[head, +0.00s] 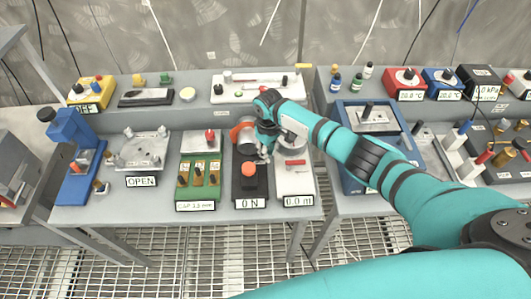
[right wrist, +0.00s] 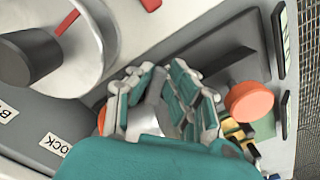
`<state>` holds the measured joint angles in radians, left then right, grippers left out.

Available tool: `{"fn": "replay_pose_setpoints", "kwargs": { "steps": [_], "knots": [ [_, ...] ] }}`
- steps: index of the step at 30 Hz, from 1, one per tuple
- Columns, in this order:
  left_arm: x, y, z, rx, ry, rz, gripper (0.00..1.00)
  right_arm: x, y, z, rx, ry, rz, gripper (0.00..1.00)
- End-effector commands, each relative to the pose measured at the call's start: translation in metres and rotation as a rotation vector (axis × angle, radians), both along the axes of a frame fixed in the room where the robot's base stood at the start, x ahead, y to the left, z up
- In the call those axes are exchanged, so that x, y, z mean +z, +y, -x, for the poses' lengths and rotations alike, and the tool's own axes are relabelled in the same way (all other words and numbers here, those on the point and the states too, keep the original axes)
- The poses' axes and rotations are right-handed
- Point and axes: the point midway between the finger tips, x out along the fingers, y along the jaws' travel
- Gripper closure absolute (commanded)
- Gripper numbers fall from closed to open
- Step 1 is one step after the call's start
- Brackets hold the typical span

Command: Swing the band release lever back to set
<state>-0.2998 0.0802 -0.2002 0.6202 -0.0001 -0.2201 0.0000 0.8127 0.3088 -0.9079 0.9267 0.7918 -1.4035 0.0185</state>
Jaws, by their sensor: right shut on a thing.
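A dark device marked "0 N" (head: 250,186) stands on the bench, with an orange knob (head: 248,169) at its front and an orange band (head: 238,131) at its back. My right gripper (head: 265,148) is over the back of this device, beside the band. In the right wrist view my right gripper (right wrist: 160,100) has its fingers closed around a grey metal part (right wrist: 150,118). The fingers and teal palm hide most of that part, so I cannot tell its full shape. The orange knob (right wrist: 248,102) is apart from the fingers, to the right. My left gripper is not in view.
A green device marked "CAP 3.5 mm" (head: 198,180) stands on the left. A raised back shelf holds a white tray (head: 231,97). My right arm crosses above the right-hand bench.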

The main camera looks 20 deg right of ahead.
Motion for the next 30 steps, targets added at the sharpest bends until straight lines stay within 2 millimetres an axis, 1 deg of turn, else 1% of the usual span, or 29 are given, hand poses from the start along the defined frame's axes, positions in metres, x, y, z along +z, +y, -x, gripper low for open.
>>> {"fn": "replay_pose_setpoints", "kwargs": {
  "steps": [18,24,30],
  "knots": [
    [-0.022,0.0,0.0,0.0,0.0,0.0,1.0,0.0,-0.016,-0.015,0.574,-0.005,0.0,1.0],
    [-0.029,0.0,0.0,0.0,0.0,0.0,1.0,0.0,-0.018,-0.02,0.72,-0.006,-0.001,1.0],
    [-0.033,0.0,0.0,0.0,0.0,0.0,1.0,0.001,-0.019,-0.024,0.818,-0.006,-0.001,1.0]
  ]
}}
